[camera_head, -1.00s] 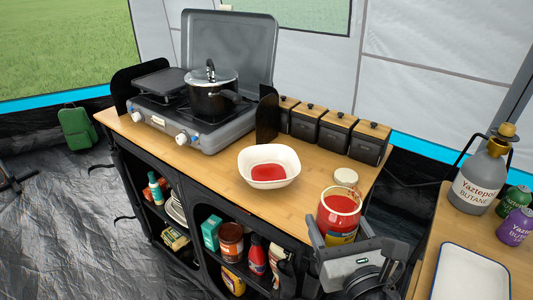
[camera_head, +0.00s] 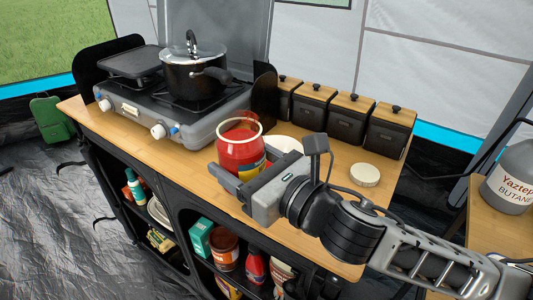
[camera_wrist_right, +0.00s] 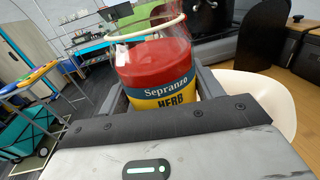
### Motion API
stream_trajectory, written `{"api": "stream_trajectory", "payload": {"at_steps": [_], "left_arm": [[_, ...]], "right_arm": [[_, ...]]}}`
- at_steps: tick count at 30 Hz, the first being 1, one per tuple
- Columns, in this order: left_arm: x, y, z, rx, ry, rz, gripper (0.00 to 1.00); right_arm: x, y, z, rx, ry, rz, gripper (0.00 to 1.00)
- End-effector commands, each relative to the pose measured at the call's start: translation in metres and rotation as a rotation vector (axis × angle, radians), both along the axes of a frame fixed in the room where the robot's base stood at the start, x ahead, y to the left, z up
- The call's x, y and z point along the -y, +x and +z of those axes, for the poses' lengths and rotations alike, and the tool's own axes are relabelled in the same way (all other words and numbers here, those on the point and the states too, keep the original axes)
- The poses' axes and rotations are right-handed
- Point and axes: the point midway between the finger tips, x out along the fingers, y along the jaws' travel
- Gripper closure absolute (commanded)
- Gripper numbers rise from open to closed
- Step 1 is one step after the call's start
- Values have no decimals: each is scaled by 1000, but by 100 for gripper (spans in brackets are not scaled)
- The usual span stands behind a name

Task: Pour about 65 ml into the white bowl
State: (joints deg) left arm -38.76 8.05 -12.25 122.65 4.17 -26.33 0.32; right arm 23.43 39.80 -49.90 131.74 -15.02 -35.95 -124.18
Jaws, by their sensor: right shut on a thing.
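My right gripper (camera_head: 246,172) is shut on an open glass jar (camera_head: 238,152) of red sauce with a yellow and blue label. The jar is held above the counter, close to upright, and also shows in the right wrist view (camera_wrist_right: 160,65). The white bowl (camera_head: 286,144) stands on the counter behind the jar and gripper, which hide most of it. In the right wrist view the bowl (camera_wrist_right: 262,92) is to the right of the jar. The inside of the bowl is hidden now. My left gripper is not in view.
A round pale lid (camera_head: 365,175) lies on the wooden counter (camera_head: 335,165). A stove (camera_head: 175,120) with a lidded black pot (camera_head: 195,75) stands at the left. Several black canisters (camera_head: 348,120) line the back edge. A grey butane bottle (camera_head: 512,178) is at the far right.

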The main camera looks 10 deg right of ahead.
Motion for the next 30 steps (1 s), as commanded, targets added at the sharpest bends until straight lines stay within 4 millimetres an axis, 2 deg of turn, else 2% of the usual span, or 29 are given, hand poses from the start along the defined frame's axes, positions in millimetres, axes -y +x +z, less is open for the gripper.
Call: {"api": "stream_trajectory", "payload": {"at_steps": [16,30], "left_arm": [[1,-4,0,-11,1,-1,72],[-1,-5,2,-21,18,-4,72]], "right_arm": [[0,1,5,-30,33,10,78],[6,8,11,-240,199,12,78]]}}
